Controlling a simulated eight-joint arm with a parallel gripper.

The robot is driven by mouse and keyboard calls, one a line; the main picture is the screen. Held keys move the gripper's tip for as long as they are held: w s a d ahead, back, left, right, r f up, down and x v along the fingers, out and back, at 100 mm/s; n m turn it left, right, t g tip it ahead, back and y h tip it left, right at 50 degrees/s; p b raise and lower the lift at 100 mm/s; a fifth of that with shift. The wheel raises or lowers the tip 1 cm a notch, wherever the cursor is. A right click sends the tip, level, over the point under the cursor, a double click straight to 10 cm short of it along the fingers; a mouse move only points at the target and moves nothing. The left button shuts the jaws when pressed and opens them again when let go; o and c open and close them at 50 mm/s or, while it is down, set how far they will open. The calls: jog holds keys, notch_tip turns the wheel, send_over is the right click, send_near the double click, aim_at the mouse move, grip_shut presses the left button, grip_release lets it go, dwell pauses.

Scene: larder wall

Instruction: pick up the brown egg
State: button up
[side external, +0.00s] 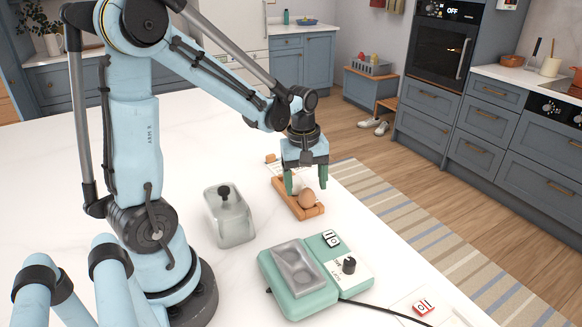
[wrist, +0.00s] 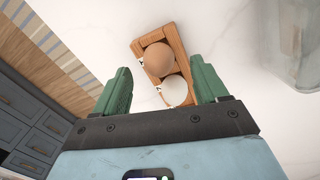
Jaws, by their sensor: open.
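The brown egg (side external: 307,198) sits in a small wooden holder (side external: 283,199) on the white worktop. In the wrist view the brown egg (wrist: 158,59) lies in the holder's far compartment, beyond the fingertips. A white egg (wrist: 175,91) sits in the nearer compartment, between my fingers. My gripper (side external: 306,184) is low over the holder with its green fingers pointing down. In the wrist view my gripper (wrist: 161,82) is open, one finger on each side of the holder, with nothing held. Part of the white egg is hidden in the side view.
A clear lidded container (side external: 229,220) stands left of the holder. A green appliance (side external: 295,292) with a two-hollow grey tray and black knob stands in front, its cable running right. A red-and-white tag (side external: 424,307) lies near the right edge. The worktop's back left is clear.

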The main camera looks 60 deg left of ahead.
aim_at(307, 190)
jog(key=shift+w+d+f, duration=0.15)
jog(key=shift+f, duration=1.65)
jog(key=c, duration=0.9)
